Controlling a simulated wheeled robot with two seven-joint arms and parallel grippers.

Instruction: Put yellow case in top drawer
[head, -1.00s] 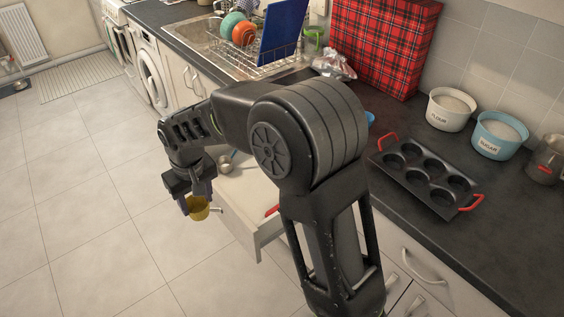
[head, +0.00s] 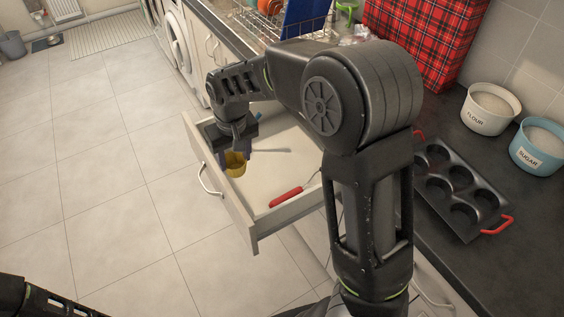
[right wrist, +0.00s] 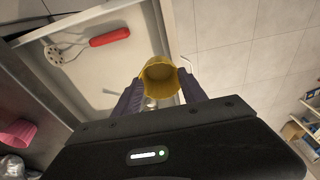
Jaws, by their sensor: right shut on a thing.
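The yellow case (head: 235,163) is a small round cup-like thing. My right gripper (head: 236,152) is shut on it. In the right wrist view the yellow case (right wrist: 160,80) sits between the two fingertips of my right gripper (right wrist: 160,92), its round opening showing. The top drawer (head: 262,218) is pulled open below the counter. In the head view the case appears over the drawer's front part, near its front wall; its exact height above the drawer is hard to tell. Part of my left arm shows at the bottom left of the head view, but its gripper does not.
A red-handled utensil (head: 286,197) lies in the drawer, and another utensil lies partly hidden behind my gripper. The drawer handle (head: 208,180) sticks out over open floor. A muffin tin (head: 455,190) and canisters (head: 489,108) stand on the counter.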

